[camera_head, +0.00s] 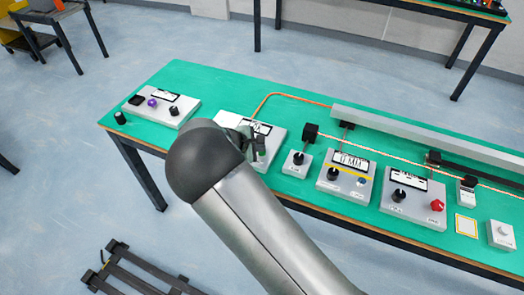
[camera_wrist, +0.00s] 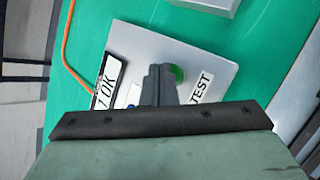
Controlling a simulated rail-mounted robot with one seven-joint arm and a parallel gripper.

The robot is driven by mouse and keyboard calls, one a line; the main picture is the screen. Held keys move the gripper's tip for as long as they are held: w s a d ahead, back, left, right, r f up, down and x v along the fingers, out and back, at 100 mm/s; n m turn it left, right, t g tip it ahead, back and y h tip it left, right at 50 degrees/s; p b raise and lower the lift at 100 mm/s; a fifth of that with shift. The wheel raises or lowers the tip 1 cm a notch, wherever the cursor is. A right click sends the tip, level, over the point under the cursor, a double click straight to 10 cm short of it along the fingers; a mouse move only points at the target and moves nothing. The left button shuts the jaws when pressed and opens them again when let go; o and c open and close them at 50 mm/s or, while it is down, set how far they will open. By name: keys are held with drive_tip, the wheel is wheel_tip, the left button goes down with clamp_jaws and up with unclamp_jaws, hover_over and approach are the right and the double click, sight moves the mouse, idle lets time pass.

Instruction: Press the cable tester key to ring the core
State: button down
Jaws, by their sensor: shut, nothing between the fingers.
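The cable tester (camera_head: 228,119) is a pale grey box on the green bench, partly hidden behind my arm; its face also shows in the wrist view (camera_wrist: 215,60). It has a display (camera_wrist: 108,83) on which "1 OK" can be read, a round green key (camera_wrist: 177,74) and a "TEST" label (camera_wrist: 202,87). My gripper (camera_wrist: 159,70) is shut and empty, with its fingertips over the tester's face at the green key, covering part of it. I cannot tell whether they touch the key. In the head view my gripper (camera_head: 259,142) is small and partly behind my arm.
An orange cable (camera_head: 285,95) runs from the tester along the bench. A box with a purple knob (camera_head: 163,108) stands to the left. Boxes with black knobs (camera_head: 297,163) (camera_head: 345,180) and one with a red knob (camera_head: 415,198) stand to the right. A grey rail (camera_head: 420,130) runs behind.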

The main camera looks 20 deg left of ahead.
sight(259, 153)
drive_tip(key=shift+r+p, duration=0.35)
drive_tip(key=shift+r, duration=0.4)
drive_tip(key=shift+r+p, duration=1.4)
drive_tip(key=shift+r, duration=1.2)
drive_tip(key=shift+f, duration=0.1)
drive_tip(key=s+d+r+m+g, duration=0.2)
drive_tip(key=d+r+m, duration=0.1)
drive_tip(key=d, duration=0.4)
drive_tip(key=s+d+r+m+g+y, duration=0.1)
drive_tip(key=s+d+r+m+g, duration=0.2)
drive_tip(key=d, duration=0.5)
drive_tip(key=s+d+r+m, duration=0.1)
drive_tip(key=d+r+m, duration=0.25)
drive_tip(key=d, duration=0.35)
drive_tip(key=s+d+r+m+y, duration=0.1)
drive_tip(key=s+d+m, duration=0.2)
drive_tip(key=s, duration=0.4)
drive_tip(key=s+d+r+m+g+y, duration=0.1)
drive_tip(key=s+d+m, duration=0.3)
drive_tip(key=s, duration=0.4)
drive_tip(key=s+d+r+m+g+y, duration=0.1)
drive_tip(key=s+d+r+m, duration=0.1)
drive_tip(key=s+d+m, duration=0.2)
drive_tip(key=s+d, duration=0.1)
drive_tip(key=s, duration=0.2)
drive_tip(key=shift+s+r+y, duration=0.3)
drive_tip(key=shift+r+y, duration=0.05)
drive_tip(key=shift+y, duration=0.05)
